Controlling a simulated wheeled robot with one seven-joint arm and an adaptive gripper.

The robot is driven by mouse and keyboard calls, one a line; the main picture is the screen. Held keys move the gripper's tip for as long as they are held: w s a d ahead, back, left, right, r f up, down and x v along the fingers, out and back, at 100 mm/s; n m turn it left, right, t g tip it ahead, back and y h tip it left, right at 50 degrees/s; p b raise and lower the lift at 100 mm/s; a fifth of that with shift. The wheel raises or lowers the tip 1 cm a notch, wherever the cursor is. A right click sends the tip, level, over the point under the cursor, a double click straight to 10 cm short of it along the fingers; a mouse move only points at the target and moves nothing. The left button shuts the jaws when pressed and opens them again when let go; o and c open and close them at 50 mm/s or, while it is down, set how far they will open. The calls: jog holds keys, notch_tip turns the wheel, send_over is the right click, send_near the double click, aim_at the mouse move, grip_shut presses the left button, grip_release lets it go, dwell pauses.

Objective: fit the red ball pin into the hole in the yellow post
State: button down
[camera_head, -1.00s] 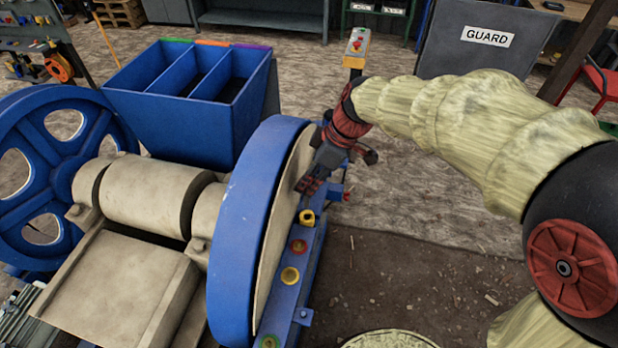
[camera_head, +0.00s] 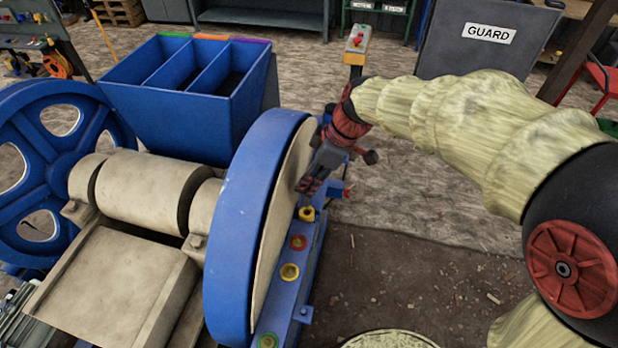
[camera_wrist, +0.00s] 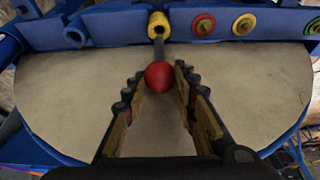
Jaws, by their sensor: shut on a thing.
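The yellow post (camera_head: 307,214) stands on the blue rail beside the flywheel; it also shows in the wrist view (camera_wrist: 158,20), with a dark hole facing me. The red ball pin (camera_wrist: 158,76) has a round red head and a grey shaft that points at the post. My gripper (camera_head: 307,187) is just above and behind the post in the head view. In the wrist view my gripper (camera_wrist: 158,80) has its fingers on both sides of the red ball, shut on it. The shaft's far end meets the post's hole in the picture; I cannot tell whether it is inside.
A red ring fitting (camera_head: 298,242), a yellow one (camera_head: 289,271) and a green one (camera_head: 267,341) line the same rail. The blue flywheel (camera_head: 240,215) stands close on the left. A three-part blue bin (camera_head: 165,115) is behind.

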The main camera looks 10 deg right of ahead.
jog(key=shift+f+b, duration=0.8)
jog(key=shift+f, duration=0.15)
jog(key=shift+f+b, duration=3.75)
jog(key=shift+f, duration=0.4)
jog(key=c, duration=1.3)
grip_release()
jog(key=shift+c, duration=0.2)
jog(key=v, duration=1.2)
